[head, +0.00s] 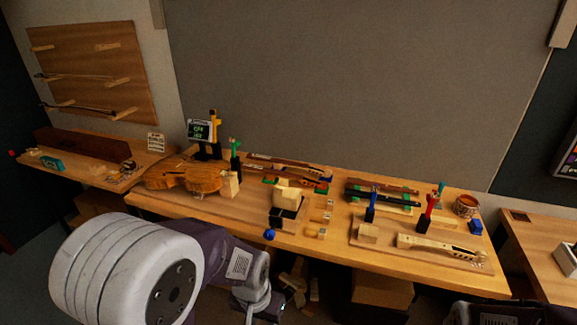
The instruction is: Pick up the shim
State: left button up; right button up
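Several small pale wooden pieces lie in a column near the middle of the bench; the front ones (316,233) are close to the front edge. One of these may be the shim, but they are too small to tell apart. A pale wooden block (288,197) sits on a dark holder (286,215) just left of them. My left arm comes in at the lower left and bends down in front of the bench; its gripper is not visible. Only a dark bit of my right arm shows at the bottom right edge, with no gripper visible.
A violin body (184,176) lies on the left of the bench (222,207). A violin neck (440,246) lies on a board at the right, near upright blue (371,205) and red (428,211) tools. A patterned cup (466,205) stands at the back right.

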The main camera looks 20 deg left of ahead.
aim_at(331, 203)
jog(key=i+j+u, duration=0.25)
jog(key=i+j, duration=0.25)
jog(key=j, duration=0.15)
jog(key=i+j+u, duration=0.25)
jog(key=i+j, duration=0.3)
jog(key=z, duration=1.2)
